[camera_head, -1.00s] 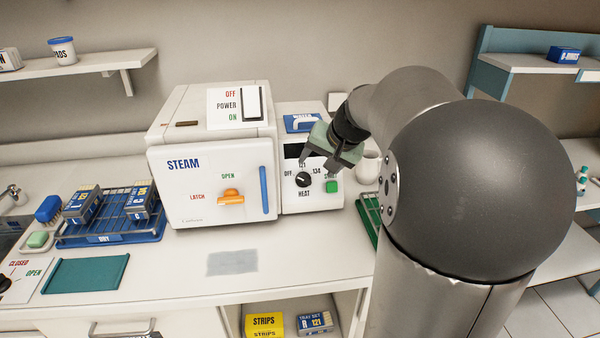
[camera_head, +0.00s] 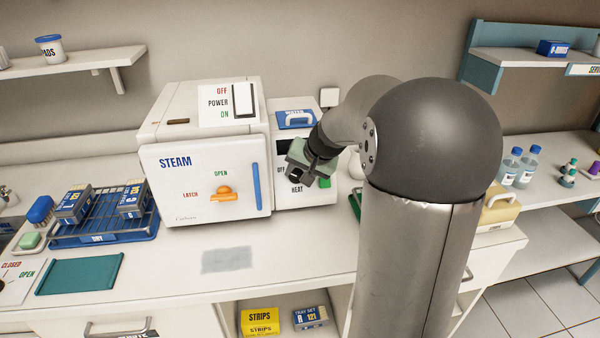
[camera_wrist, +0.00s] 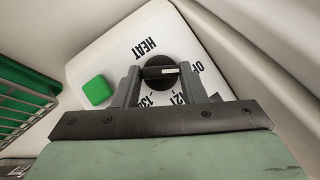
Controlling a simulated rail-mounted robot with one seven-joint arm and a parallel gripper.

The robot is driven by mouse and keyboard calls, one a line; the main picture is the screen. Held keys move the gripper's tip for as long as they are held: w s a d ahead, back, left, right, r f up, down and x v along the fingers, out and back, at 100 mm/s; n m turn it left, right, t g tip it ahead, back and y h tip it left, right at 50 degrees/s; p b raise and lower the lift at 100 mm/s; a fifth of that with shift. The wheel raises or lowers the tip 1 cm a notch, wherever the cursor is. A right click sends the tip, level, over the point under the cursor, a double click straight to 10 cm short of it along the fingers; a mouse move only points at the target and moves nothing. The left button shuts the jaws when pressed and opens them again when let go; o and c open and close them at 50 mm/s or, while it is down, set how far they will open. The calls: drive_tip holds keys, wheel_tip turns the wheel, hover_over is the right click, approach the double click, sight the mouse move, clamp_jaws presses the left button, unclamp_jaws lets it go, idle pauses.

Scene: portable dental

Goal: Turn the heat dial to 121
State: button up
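The heat dial (camera_wrist: 160,80) is a round black knob with a raised bar and a white mark. In the wrist view the mark points right, toward the partly hidden OFF label (camera_wrist: 198,68). My gripper (camera_wrist: 160,68) has one finger on each side of the dial, near the ends of its bar. Whether the fingers press on it or only surround it cannot be told. In the head view my gripper (camera_head: 308,176) is in front of the control panel (camera_head: 318,198) and hides the dial. The 121 label (camera_wrist: 180,97) is partly covered by a finger.
A green button (camera_wrist: 97,90) is beside the dial, near one finger. The white steam unit (camera_head: 203,185) with an orange latch (camera_head: 224,194) stands left of the panel. A green rack (camera_wrist: 22,90) lies close by.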

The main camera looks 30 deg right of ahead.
drive_tip(key=shift+f+b, duration=0.15)
drive_tip(key=shift+b, duration=0.35)
drive_tip(key=b, duration=0.1)
drive_tip(key=m+b, duration=0.1)
drive_tip(key=b, duration=0.1)
drive_tip(key=shift+d+f+m+t+y, duration=0.1)
drive_tip(key=shift+f+m+t+y, duration=0.2)
drive_tip(key=shift+t+y, duration=0.1)
drive_tip(key=m+b, duration=0.1)
drive_tip(key=b, duration=0.2)
drive_tip(key=shift+s+t+y, duration=0.1)
drive_tip(key=shift+t+y, duration=0.2)
drive_tip(key=m+t+b, duration=0.1)
drive_tip(key=m+b, duration=0.1)
drive_tip(key=b, duration=0.1)
drive_tip(key=m+t+y+b, duration=0.1)
drive_tip(key=b, duration=0.2)
drive_tip(key=shift+s+d+f+m, duration=0.1)
drive_tip(key=shift+s+f+m, duration=0.05)
drive_tip(key=shift+m, duration=0.25)
drive_tip(key=m+t+b, duration=0.2)
drive_tip(key=b, duration=0.2)
drive_tip(key=shift+s+m, duration=0.1)
drive_tip(key=shift+m, duration=0.3)
drive_tip(key=shift+r+m+b, duration=0.2)
drive_tip(key=shift+m+b, duration=0.1)
drive_tip(key=shift+b, duration=0.05)
drive_tip(key=o, duration=1)
drive_tip(key=shift+c, duration=0.2)
